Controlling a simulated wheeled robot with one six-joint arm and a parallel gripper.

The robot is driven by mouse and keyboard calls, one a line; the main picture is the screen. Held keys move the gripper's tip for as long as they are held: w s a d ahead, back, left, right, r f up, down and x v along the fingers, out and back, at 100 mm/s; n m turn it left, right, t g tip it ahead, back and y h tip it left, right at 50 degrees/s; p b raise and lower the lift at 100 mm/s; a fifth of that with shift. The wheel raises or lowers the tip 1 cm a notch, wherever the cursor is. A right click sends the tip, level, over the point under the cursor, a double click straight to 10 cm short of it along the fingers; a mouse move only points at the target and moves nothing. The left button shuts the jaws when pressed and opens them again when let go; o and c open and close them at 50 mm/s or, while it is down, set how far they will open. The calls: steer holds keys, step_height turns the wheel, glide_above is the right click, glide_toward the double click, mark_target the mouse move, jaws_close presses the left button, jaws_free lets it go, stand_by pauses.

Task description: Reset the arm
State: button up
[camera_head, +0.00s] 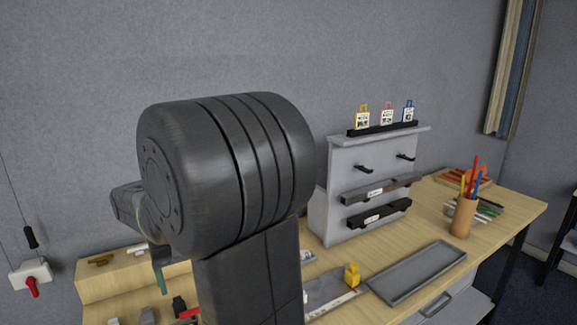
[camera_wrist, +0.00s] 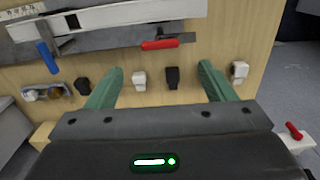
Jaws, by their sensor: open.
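My gripper (camera_wrist: 160,87) is open and empty in the wrist view. Its two green fingers stand wide apart over the wooden table. A white piece (camera_wrist: 139,80) and a black piece (camera_wrist: 172,77) show between the fingers, lower down on the wood. In the head view my large dark arm joint fills the middle left. One green finger shows below it at the left, and the rest of my gripper is hidden behind my arm.
A grey stand (camera_head: 345,160) with hooks and small tags stands on the table (camera_head: 513,207). A grey tray (camera_head: 420,271), a yellow piece (camera_head: 352,276) and a pen cup (camera_head: 463,217) are to the right. A red-handled item (camera_wrist: 160,44) lies ahead in the wrist view.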

step_height(320, 180, down, 9)
steer(key=shift+r, duration=0.15)
steer(key=shift+r, duration=0.1)
stand_by(0.3)
